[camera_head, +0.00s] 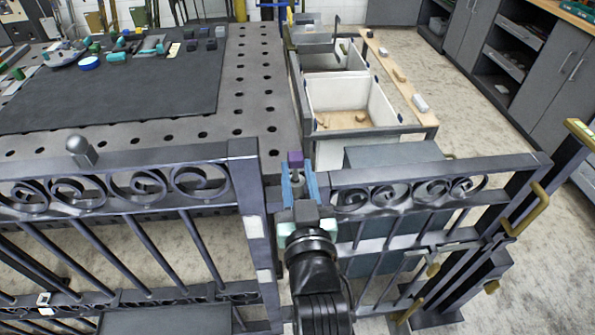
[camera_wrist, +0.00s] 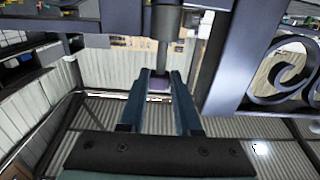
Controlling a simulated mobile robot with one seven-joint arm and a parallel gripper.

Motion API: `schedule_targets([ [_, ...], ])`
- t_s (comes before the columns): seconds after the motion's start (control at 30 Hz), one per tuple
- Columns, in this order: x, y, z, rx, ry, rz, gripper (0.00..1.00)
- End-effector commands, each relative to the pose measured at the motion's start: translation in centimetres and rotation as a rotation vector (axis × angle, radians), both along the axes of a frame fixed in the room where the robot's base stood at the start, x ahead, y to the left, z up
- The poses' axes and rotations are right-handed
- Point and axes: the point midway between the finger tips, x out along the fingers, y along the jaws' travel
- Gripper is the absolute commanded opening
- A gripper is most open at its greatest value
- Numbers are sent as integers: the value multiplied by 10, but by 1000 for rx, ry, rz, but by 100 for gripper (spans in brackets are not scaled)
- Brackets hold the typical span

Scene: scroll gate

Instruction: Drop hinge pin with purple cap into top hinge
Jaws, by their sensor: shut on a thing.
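The hinge pin's purple cap (camera_head: 295,157) is between the blue fingertips of my gripper (camera_head: 298,172), which is shut on it. The cap also shows between the fingertips in the wrist view (camera_wrist: 160,85). The pin's thin grey shaft (camera_wrist: 163,55) runs from the cap toward a thicker grey cylinder (camera_wrist: 167,20), apparently the top hinge barrel, and is in line with it. I cannot tell how far the shaft is inside. In the head view, my gripper is in the gap between the left panel's post (camera_head: 250,190) and the right gate leaf (camera_head: 405,185).
A perforated steel table (camera_head: 262,90) with a dark mat (camera_head: 120,105) stands behind the left panel. A bin cart (camera_head: 345,95) stands behind the right leaf. Brass latch parts (camera_head: 541,200) are on the far right. Open floor (camera_head: 465,110) lies beyond the right leaf.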

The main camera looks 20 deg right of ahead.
Motion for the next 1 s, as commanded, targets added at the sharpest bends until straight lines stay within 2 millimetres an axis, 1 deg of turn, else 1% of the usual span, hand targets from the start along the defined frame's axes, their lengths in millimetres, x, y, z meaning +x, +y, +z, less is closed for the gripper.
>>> schedule_targets([
  [1.0,0,0,-15,0,-1,0,0],
])
